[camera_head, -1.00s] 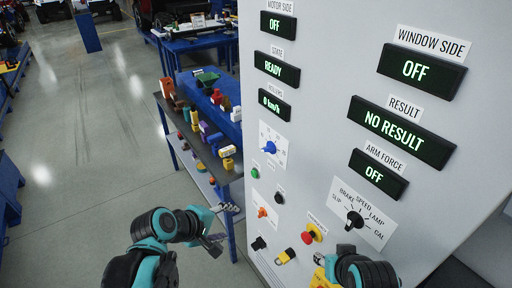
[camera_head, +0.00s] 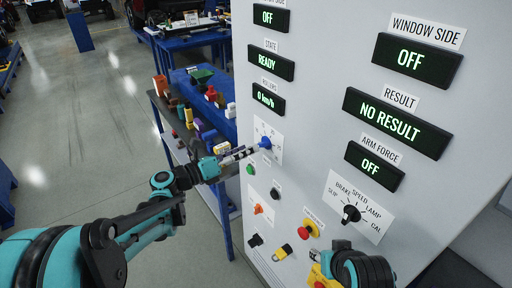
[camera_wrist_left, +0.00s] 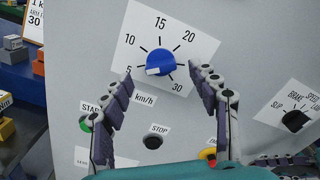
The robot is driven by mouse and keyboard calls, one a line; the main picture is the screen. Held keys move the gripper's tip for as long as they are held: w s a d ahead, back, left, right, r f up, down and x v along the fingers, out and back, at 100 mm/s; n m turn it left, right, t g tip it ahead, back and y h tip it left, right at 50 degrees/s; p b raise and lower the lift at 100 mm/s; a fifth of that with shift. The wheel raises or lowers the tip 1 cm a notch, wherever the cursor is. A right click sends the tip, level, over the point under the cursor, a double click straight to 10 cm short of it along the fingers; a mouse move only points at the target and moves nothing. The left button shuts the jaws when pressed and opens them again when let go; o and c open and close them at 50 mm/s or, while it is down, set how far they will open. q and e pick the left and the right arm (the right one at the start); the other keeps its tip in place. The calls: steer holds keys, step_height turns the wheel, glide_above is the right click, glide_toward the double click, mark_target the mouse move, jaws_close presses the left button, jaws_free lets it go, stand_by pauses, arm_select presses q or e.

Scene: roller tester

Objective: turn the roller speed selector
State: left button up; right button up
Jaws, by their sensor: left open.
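The roller speed selector is a blue knob (camera_wrist_left: 160,62) on a white dial plate marked from 5 to 30 km/h. Its white mark points to the lower left, near the 5. In the head view the blue knob (camera_head: 265,143) sits on the panel's left part. My left gripper (camera_head: 243,154) is at the dial with its tips close to the knob. In the left wrist view the left gripper (camera_wrist_left: 163,80) is open, one finger on each side of the knob; I cannot tell whether they touch it. My right arm's wrist (camera_head: 362,268) shows at the bottom; its fingers are mostly hidden.
The rollers display (camera_head: 268,98) reads 0 km/h. A green start button (camera_head: 250,168), a black stop button (camera_head: 275,194) and a red emergency button (camera_head: 308,228) are below the dial. A black mode selector (camera_head: 351,213) is to the right. A cluttered workbench (camera_head: 219,121) stands left of the panel.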

mark_target(259, 144)
arm_select(q)
steer(key=b+x, duration=0.1)
steer(key=x, duration=0.3)
steer(key=shift+w+d, duration=0.1)
steer(key=shift+d, duration=0.1)
steer(key=c, duration=1.2)
steer(key=shift+o, duration=0.2)
